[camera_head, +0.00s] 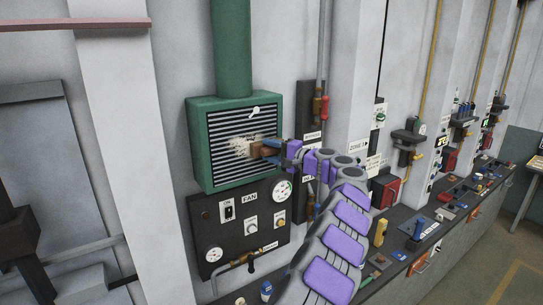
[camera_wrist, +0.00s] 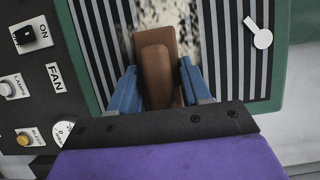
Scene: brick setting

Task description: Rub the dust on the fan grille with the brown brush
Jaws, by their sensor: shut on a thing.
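The fan grille (camera_head: 222,121) is a set of dark and light slats in a green housing on the wall. A pale, speckled dust patch (camera_head: 243,147) lies on its middle; it also shows in the wrist view (camera_wrist: 205,20). My gripper (camera_head: 272,149) reaches in from the right, its blue fingers (camera_wrist: 158,88) shut on the brown brush (camera_wrist: 157,62). The brush is at the grille, over part of the dust. The brush's far end is hidden by its own body, so I cannot tell whether it touches the slats.
A black FAN panel (camera_head: 237,238) with gauges, a switch and knobs is below the grille. A white round-ended tag (camera_head: 254,112) is on the grille's upper right. A dark counter (camera_head: 400,262) with several tools runs along the wall to the right.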

